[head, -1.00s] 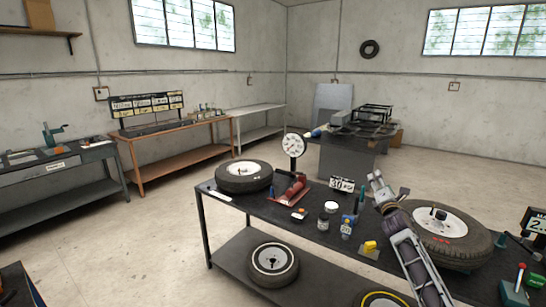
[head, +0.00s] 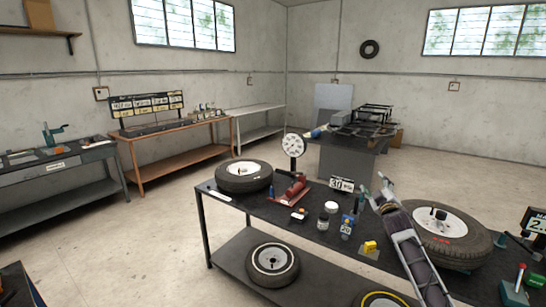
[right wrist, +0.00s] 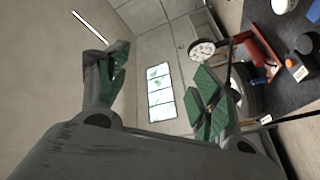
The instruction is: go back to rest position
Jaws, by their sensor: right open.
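My left gripper is not in view.
The bench carries a tyre (head: 244,176), a round dial gauge (head: 293,146), a red tool (head: 295,188), small bottles (head: 323,221) and a large tyre (head: 440,232). Another tyre (head: 273,264) lies on the lower shelf. Open floor (head: 150,245) lies to the left.

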